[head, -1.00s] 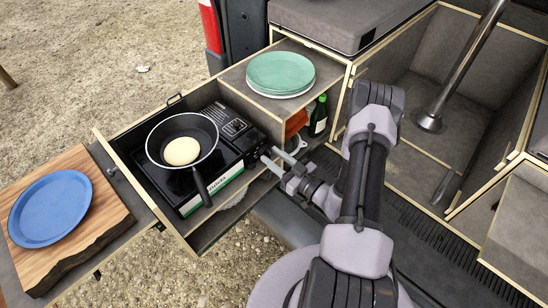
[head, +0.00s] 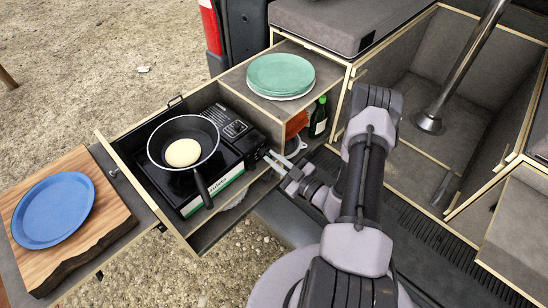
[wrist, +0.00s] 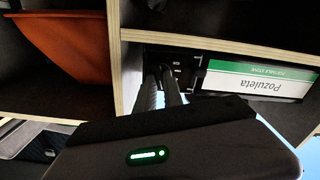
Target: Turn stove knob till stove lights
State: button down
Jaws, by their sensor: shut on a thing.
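The portable camping stove (head: 232,188) sits in the pulled-out drawer, with a green and white label on its front. In the wrist view that label shows upside down on the stove front (wrist: 258,82). My gripper (head: 272,160) reaches the right end of the stove front. In the wrist view its two fingers (wrist: 165,84) are close together against the dark control panel (wrist: 181,60). The gripper is shut on the stove knob, which the fingers hide. A black frying pan (head: 206,146) with a pale round item (head: 183,153) covers the burner; no flame is visible.
The drawer's wooden wall (wrist: 119,50) stands close beside my fingers. An orange item (wrist: 68,42) and a green bottle (head: 319,117) are in the neighbouring compartment. A green plate (head: 281,73) sits above. A blue plate (head: 52,210) lies on a wooden board (head: 104,222) at left.

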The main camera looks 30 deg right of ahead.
jog(key=shift+a+f+n, duration=0.1)
jog(key=shift+f+n, duration=0.05)
jog(key=shift+n, duration=4.95)
jog(key=shift+f+n, duration=0.15)
jog(key=shift+n, duration=4.95)
jog(key=c, duration=1.5)
grip_release()
jog(key=shift+o, duration=0.2)
jog(key=shift+s, duration=0.15)
jog(key=p+v, duration=0.2)
jog(key=v, duration=1.5)
jog(key=shift+p, duration=0.4)
